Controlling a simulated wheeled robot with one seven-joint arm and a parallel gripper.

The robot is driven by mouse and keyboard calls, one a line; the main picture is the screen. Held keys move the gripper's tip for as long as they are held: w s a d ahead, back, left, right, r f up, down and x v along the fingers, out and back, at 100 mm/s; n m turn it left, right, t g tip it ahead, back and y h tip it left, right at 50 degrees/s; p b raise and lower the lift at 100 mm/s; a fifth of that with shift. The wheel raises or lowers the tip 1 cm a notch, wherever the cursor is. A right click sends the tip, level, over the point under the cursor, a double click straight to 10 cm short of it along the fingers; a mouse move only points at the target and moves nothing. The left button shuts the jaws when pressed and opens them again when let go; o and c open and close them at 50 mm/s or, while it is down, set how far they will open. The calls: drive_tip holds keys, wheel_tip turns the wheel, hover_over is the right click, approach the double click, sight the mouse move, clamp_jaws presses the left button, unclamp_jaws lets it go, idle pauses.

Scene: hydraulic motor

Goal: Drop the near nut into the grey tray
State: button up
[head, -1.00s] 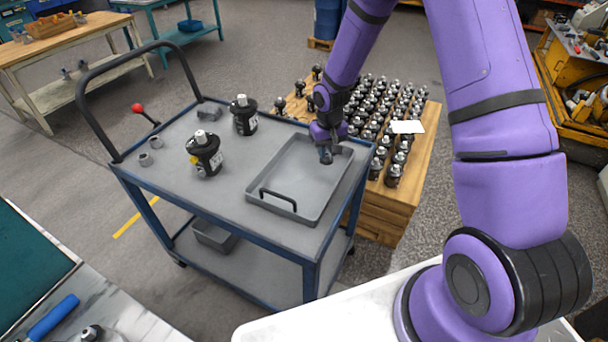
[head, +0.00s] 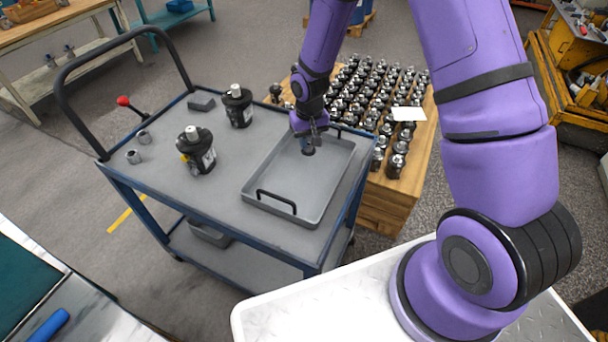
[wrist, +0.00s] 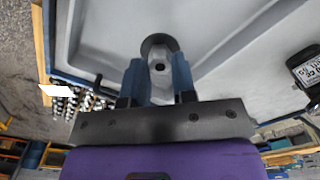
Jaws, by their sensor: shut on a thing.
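My gripper (head: 309,148) is over the far part of the grey tray (head: 262,198), pointing down. Its two blue fingers are shut on a small grey round piece with a hole, which I take as the near nut (wrist: 160,62). The wrist view shows it between the fingertips, over the tray's grey floor (wrist: 110,25). A dark round patch shows around it. The nut looks a little above the tray floor, but the exact gap is hard to tell. In the head view the fingers mostly hide it. The tray floor is otherwise bare.
Two other grey nuts stand at the trolley's left, one (head: 143,137) behind the other (head: 133,157). Two black motors (head: 197,152) (head: 237,107) stand left of the tray. The tray has a black handle (head: 276,201).

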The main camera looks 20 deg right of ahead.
drive_tip(key=shift+f, duration=0.35)
drive_tip(key=o, duration=1)
wheel_tip(320, 180, up, 11)
drive_tip(key=shift+f, duration=0.1)
